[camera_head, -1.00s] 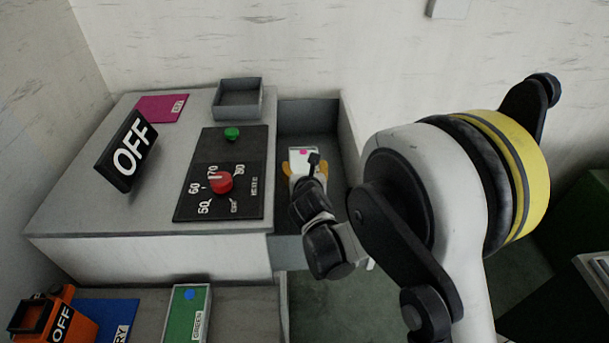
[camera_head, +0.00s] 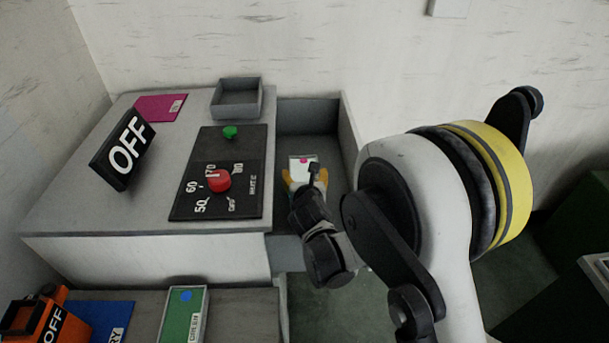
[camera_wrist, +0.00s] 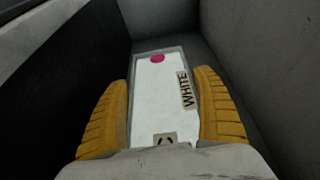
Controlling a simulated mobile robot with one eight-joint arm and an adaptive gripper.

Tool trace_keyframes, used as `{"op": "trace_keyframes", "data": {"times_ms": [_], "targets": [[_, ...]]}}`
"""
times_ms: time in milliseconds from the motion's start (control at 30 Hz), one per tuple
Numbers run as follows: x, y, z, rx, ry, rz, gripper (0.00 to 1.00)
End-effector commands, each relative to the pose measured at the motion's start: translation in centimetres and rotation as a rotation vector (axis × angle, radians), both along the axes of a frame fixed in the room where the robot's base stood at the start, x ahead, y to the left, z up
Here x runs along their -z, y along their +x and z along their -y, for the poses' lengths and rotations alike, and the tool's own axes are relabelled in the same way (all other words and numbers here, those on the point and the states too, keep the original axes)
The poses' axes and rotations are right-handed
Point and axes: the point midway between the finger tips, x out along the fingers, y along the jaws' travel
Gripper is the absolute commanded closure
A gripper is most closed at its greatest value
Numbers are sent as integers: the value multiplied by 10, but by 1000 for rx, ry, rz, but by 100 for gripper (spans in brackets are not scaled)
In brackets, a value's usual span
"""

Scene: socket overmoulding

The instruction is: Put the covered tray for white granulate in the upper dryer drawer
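The covered tray for white granulate (camera_head: 302,162) has a pale top with a magenta dot. In the wrist view the tray (camera_wrist: 158,100) shows a "WHITE" label, and its near end is partly hidden by my gripper. My gripper (camera_head: 305,176) is shut on the tray, with one yellow finger along each long side in the wrist view (camera_wrist: 164,112). The tray is inside the outline of the open grey dryer drawer (camera_head: 308,112), with drawer walls (camera_wrist: 262,50) around it. I cannot tell whether it touches the drawer floor.
The dryer top (camera_head: 85,205) beside the drawer carries a black "OFF" sign (camera_head: 125,152), an empty grey tray (camera_head: 237,110), a magenta cover (camera_head: 160,107) and a dial panel (camera_head: 205,205). Below are a green-topped tray (camera_head: 184,315) and an orange device (camera_head: 35,318).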

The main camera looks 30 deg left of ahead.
Motion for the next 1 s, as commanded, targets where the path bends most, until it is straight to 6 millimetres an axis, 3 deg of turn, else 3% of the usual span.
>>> {"op": "trace_keyframes", "data": {"times_ms": [367, 533, 800, 1000], "targets": [[2, -2, 0, -1, 0, 0, 2], [-14, -1, 0, -1, 0, 0, 2], [-33, -45, 24, -3, -1, 1, 2], [-39, -60, 33, 0, -1, 0, 2]]}}
